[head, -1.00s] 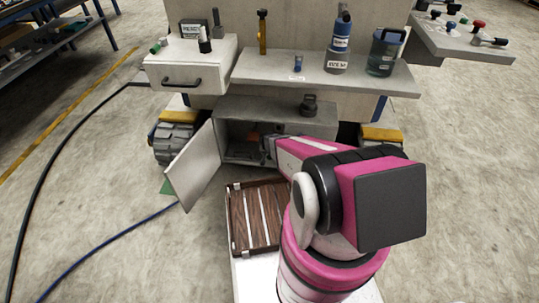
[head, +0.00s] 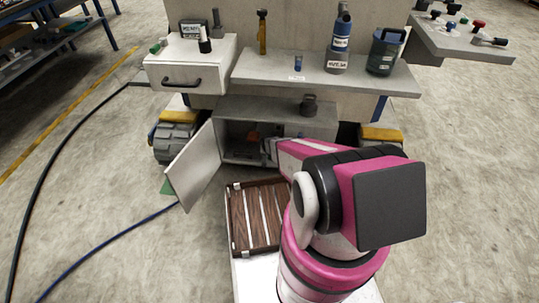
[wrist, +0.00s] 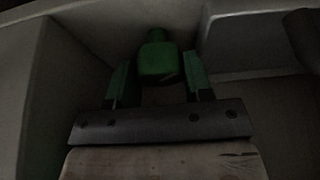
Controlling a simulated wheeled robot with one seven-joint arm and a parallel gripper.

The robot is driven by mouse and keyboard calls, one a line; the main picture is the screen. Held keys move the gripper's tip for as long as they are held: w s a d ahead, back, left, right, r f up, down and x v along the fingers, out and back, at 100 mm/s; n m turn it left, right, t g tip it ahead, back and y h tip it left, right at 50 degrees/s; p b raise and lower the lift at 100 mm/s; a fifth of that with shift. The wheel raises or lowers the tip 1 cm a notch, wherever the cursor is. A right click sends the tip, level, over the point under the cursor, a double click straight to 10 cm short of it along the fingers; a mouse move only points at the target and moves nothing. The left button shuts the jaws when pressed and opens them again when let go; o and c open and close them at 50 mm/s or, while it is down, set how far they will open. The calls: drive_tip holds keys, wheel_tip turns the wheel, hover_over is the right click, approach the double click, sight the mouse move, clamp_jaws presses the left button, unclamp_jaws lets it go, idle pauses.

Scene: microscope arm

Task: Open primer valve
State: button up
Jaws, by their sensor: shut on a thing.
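In the dark wrist view, a green block-like part (wrist: 158,62) with a narrower top sits between the two fingers of my gripper (wrist: 157,80). The fingers are shut on it; it looks like the handle of the primer valve, but its markings and position are too dark to read. In the head view, my gripper (head: 268,150) reaches into the open low cabinet (head: 236,112) under the shelf. My pink arm covers the cabinet's right side, and the valve is not visible there.
The cabinet door (head: 194,166) stands open at the left. A wooden slatted tray (head: 254,215) lies in front. Pale walls stand close around my gripper in the wrist view. The shelf (head: 265,68) overhangs the cabinet.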

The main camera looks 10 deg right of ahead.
drive_tip(key=shift+n+y, duration=1)
drive_tip(key=shift+n, duration=1.7)
drive_tip(key=shift+d, duration=0.1)
drive_tip(key=o, duration=0.6)
drive_tip(key=shift+o, duration=0.2)
